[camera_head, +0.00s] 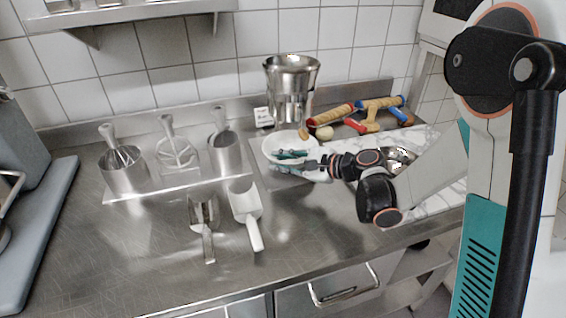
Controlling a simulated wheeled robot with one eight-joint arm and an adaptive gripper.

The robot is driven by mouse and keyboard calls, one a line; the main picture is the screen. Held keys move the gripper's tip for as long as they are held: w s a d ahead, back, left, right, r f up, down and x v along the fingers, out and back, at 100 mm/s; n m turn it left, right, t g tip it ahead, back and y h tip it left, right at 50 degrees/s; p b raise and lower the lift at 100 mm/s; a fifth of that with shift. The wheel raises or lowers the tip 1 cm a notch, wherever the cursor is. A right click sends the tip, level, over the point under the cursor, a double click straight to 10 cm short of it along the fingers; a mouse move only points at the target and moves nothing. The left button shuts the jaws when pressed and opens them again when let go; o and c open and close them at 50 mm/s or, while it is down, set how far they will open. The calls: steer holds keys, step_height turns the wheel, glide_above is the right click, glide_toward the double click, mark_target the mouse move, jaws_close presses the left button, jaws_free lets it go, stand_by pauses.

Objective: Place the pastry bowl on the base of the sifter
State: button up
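A white bowl (272,146), which seems to be the pastry bowl, stands at the back of the steel counter, upright. The sifter (291,78), a tall shiny steel vessel with a wide top, stands directly behind it against the wall. My gripper (289,161) reaches in from the right at the bowl's front rim. One teal finger shows over the bowl's inside and another lower, near its front wall. Whether the fingers press on the rim is too small to tell.
A steel bowl (400,155) sits on the marble slab (440,184), partly behind my arm. Rolling pins (332,116) lie at the back right. Steel utensils stand on a rack (150,188) at left. Two scoops (247,207) lie in front. The front-left counter is clear.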

steer(key=shift+o, duration=0.5)
steer(key=shift+r, duration=0.15)
steer(key=p+v, duration=0.3)
steer(key=v, duration=0.9)
